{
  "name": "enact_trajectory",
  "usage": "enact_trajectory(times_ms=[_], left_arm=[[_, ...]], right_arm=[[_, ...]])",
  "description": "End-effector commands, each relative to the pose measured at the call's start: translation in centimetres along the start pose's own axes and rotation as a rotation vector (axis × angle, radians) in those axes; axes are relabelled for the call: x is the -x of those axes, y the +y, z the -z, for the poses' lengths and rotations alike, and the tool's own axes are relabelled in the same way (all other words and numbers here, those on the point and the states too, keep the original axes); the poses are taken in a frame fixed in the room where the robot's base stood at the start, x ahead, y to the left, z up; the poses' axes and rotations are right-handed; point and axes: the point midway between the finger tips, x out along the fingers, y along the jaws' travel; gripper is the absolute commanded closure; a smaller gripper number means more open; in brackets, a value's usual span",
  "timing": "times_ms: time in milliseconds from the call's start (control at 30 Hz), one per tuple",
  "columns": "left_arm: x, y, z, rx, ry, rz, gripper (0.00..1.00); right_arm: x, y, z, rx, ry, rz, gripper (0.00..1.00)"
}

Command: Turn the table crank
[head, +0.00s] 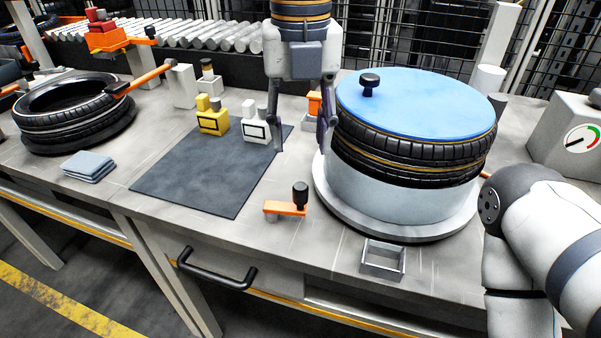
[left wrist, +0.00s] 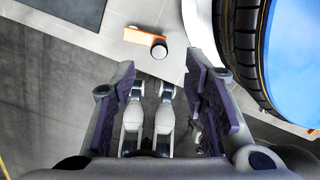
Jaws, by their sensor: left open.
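The table crank (head: 285,208) is a short orange arm with an upright black knob at its right end. It lies near the front edge of the grey worktable (head: 330,225). My left gripper (head: 301,150) points down, open and empty, behind and above the crank in the head view. In the left wrist view the crank (left wrist: 143,37) shows beyond the fingertips of my open gripper (left wrist: 161,75), apart from them. My right gripper is not in view; only links of my right arm show at the right.
A tyre stack with a blue lid (head: 420,100) stands on a round turntable (head: 400,215) close right of my left gripper. A small metal tray (head: 383,259) lies right of the crank. A dark mat (head: 195,180), yellow block (head: 212,120) and another tyre (head: 75,112) are left.

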Motion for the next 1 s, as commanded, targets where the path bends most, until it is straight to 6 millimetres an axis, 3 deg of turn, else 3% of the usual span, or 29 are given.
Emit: enact_trajectory(times_ms=[200,400,533,767,800,967,1000], left_arm=[[-5.7,0.1,0.1,0.001,0.006,-0.002,0.59],[-9.6,0.0,0.1,0.002,0.004,0.0,0.59],[-10.7,0.0,0.1,0.003,0.002,0.0,0.59],[-10.9,0.0,0.1,0.003,0.002,0.0,0.59],[-10.9,0.0,0.1,0.003,0.002,0.0,0.61],[-10.9,0.0,0.1,0.003,0.002,0.0,0.98],[-10.9,0.0,0.1,0.003,0.002,0.0,1.0]], right_arm=[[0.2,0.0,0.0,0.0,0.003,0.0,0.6],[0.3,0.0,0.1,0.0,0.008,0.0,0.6],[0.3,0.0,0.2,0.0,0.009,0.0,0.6],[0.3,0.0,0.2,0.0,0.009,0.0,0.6],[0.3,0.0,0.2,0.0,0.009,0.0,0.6],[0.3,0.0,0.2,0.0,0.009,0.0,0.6],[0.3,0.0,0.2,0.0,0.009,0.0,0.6]])
